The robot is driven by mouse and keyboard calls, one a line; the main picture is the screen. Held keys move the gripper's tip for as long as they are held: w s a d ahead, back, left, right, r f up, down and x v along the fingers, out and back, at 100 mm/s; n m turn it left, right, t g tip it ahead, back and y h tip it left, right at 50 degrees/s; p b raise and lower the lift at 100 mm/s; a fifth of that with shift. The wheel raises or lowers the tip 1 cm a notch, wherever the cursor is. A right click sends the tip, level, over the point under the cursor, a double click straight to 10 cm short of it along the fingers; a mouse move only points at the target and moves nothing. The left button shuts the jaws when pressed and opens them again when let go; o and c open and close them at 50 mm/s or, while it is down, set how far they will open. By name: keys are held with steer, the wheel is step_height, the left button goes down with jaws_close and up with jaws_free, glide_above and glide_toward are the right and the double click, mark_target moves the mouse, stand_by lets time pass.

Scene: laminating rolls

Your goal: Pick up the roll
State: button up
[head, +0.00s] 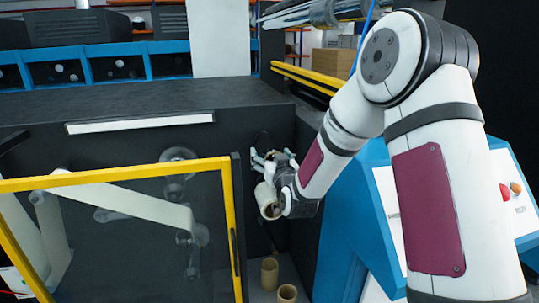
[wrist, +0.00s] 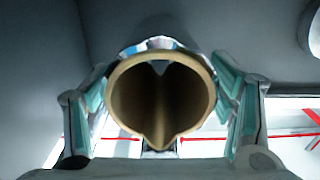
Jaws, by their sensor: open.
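The roll (head: 266,200) is a short, pale tube with a brown core, inside the dark machine bay in the head view. Its open end faces down toward the front. The gripper (wrist: 158,92) is open around the roll. How the roll's far end is supported is hidden.
Two brown cardboard tubes (head: 270,272) (head: 287,293) stand below in the bay. A yellow-framed clear door (head: 228,205) is close on the left. A blue control cabinet (head: 345,225) stands to the right. A dark machine top (head: 130,95) lies behind and above.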

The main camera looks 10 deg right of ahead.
mark_target(272, 147)
steer(key=c, duration=1.1)
steer(key=shift+c, duration=0.2)
steer(key=shift+r, duration=0.1)
steer(key=shift+r+b, duration=0.3)
steer(key=shift+r, duration=1.15)
steer(key=shift+s+r, duration=0.2)
steer(key=shift+r, duration=0.1)
steer(key=s+p, duration=0.5)
steer(key=s, duration=1.2)
steer(key=shift+s, duration=0.3)
